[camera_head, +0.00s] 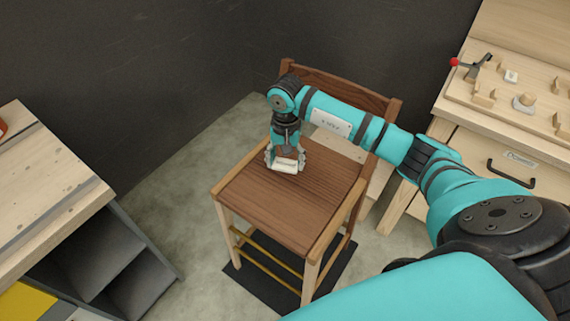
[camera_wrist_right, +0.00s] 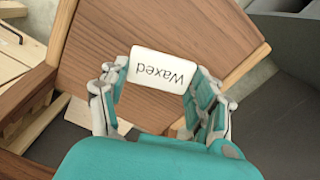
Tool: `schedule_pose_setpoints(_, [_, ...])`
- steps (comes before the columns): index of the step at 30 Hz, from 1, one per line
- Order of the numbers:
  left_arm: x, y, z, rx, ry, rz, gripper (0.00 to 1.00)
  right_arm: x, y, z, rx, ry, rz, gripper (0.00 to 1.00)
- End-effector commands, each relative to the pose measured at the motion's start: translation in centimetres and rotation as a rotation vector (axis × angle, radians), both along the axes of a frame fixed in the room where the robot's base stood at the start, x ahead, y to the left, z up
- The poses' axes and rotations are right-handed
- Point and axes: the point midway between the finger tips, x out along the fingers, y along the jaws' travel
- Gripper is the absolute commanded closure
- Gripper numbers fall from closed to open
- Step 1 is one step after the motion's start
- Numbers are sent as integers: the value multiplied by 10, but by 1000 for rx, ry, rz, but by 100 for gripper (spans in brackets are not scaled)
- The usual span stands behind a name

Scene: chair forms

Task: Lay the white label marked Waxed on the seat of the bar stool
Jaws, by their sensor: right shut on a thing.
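The bar stool has a brown wooden seat (camera_head: 290,205), a slatted back and pale legs, and stands in the middle of the head view. Its seat (camera_wrist_right: 150,30) also fills much of the right wrist view. My right gripper (camera_head: 286,161) is over the rear part of the seat, pointing down. It is shut on the white label (camera_wrist_right: 162,71), whose word Waxed reads upside down in the right wrist view. The label (camera_head: 285,167) shows small and pale in the head view. I cannot tell whether it touches the seat. My left gripper is not in view.
A workbench (camera_head: 475,105) at the right holds a red-knobbed clamp (camera_head: 474,66), wooden blocks and a small white tag (camera_head: 511,76). Another wooden bench (camera_head: 50,190) with grey shelves is at the left. A dark mat (camera_head: 240,272) lies under the stool. The seat's front is clear.

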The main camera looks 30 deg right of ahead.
Motion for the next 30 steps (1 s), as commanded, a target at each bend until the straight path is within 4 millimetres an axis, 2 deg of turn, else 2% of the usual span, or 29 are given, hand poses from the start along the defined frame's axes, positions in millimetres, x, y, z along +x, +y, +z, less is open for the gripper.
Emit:
schedule_pose_setpoints(5, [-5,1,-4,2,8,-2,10,-1,1,-8,1,1,3,53])
schedule_pose_setpoints(16, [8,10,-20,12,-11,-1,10,-1,1,-37,0,0,4,53])
schedule_pose_setpoints(30, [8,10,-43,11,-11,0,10,-1,1,-75,0,0,5,53])
